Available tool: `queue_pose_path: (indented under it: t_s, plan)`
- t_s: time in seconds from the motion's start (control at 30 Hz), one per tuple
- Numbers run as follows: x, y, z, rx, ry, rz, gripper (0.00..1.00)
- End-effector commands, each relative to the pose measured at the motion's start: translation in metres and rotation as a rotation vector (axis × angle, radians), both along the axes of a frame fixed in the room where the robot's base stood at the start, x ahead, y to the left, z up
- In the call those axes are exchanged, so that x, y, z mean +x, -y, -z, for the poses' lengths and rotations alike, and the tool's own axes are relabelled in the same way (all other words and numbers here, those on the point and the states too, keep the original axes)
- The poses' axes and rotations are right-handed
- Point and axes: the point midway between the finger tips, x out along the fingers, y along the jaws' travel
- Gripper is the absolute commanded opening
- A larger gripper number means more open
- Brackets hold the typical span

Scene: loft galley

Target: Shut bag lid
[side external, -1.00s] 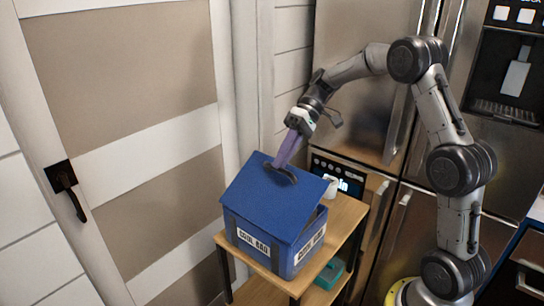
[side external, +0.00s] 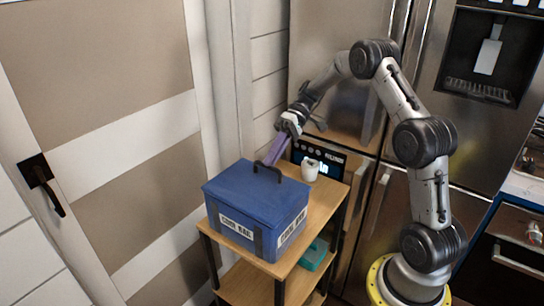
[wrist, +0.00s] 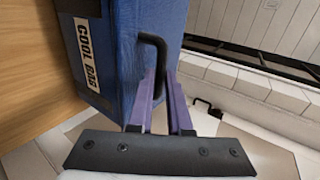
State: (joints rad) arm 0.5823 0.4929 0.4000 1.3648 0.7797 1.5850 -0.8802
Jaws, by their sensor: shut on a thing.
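The blue cool bag (side external: 258,232) stands on a wooden stand. Its lid (side external: 238,185) lies flat over the top, with no clear gap visible at the front edges. A black handle (side external: 280,174) rises from the lid. My gripper (side external: 268,163) is at the handle from the back, its purple fingers slanting down to it. In the wrist view my gripper (wrist: 162,88) is shut on the black handle (wrist: 152,39), beside the bag's blue side (wrist: 120,50). The back edge of the lid is hidden.
A white mug (side external: 310,170) stands on the wooden stand (side external: 322,205) behind the bag. A teal box (side external: 314,256) is on the lower shelf. A door is to the left, and a steel fridge (side external: 340,100) is behind.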

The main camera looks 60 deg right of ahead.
Motion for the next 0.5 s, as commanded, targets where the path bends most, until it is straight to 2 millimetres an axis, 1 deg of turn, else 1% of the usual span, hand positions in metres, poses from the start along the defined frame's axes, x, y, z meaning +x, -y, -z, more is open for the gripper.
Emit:
queue_pose_path:
  t_s: [0.03,0.33,0.37,0.5]
  plan:
    - [-0.0024,0.0032,0.0144,-0.015,-0.019,0.005,0.0]
    - [-0.0032,0.0031,0.0152,-0.014,-0.022,0.006,0.0]
    - [-0.0032,0.0031,0.0152,-0.013,-0.022,0.006,0.19]
    - [-0.0031,0.0025,0.0154,-0.013,-0.023,0.007,0.44]
